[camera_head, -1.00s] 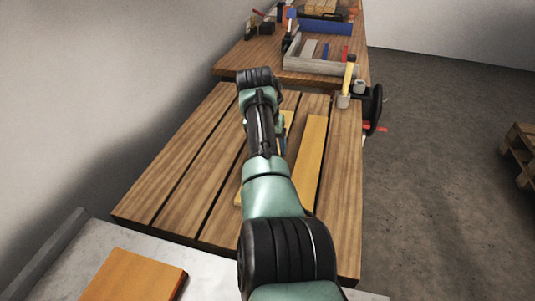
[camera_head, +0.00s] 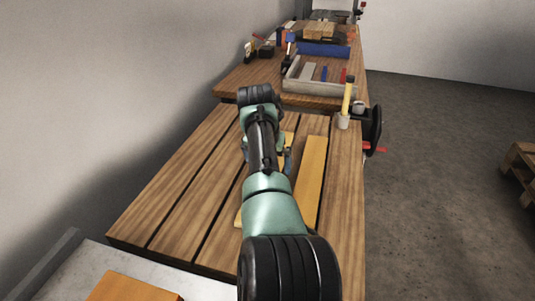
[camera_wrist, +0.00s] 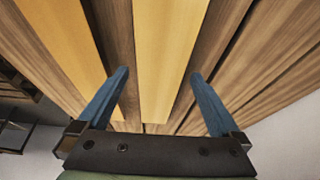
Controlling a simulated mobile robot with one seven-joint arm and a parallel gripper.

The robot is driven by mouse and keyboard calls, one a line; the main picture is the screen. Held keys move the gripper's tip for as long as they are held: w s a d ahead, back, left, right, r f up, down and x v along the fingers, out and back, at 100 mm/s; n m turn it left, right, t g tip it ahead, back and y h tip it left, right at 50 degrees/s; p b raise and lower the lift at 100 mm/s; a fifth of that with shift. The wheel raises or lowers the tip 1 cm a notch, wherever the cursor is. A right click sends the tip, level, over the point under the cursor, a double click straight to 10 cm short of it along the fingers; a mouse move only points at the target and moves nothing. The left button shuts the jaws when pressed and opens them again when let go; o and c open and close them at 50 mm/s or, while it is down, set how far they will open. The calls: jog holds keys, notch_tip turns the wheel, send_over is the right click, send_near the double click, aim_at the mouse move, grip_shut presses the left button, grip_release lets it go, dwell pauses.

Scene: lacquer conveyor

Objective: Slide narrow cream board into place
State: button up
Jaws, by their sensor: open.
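A pale yellow-cream board (camera_wrist: 167,50) lies between the spread blue fingers of my gripper (camera_wrist: 160,76) in the wrist view, with a gap visible on each side. My gripper is open and holds nothing. In the head view this board (camera_head: 288,138) is mostly hidden under my arm. A second yellow board (camera_head: 312,175) lies to its right on the slatted wooden table (camera_head: 190,190); it also shows at the left of the wrist view (camera_wrist: 70,40). Whether the fingers touch the table cannot be told.
An orange-brown board (camera_head: 130,288) lies on a pale surface at the lower left. A hammer (camera_head: 346,105) and a black wheel (camera_head: 372,130) are at the table's right edge. A grey tray (camera_head: 320,85) with tools sits on the far bench (camera_head: 245,80).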

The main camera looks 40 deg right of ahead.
jog(key=p+v, duration=0.2)
jog(key=v, duration=1)
jog(key=shift+a+r, duration=0.15)
jog(key=shift+r, duration=0.25)
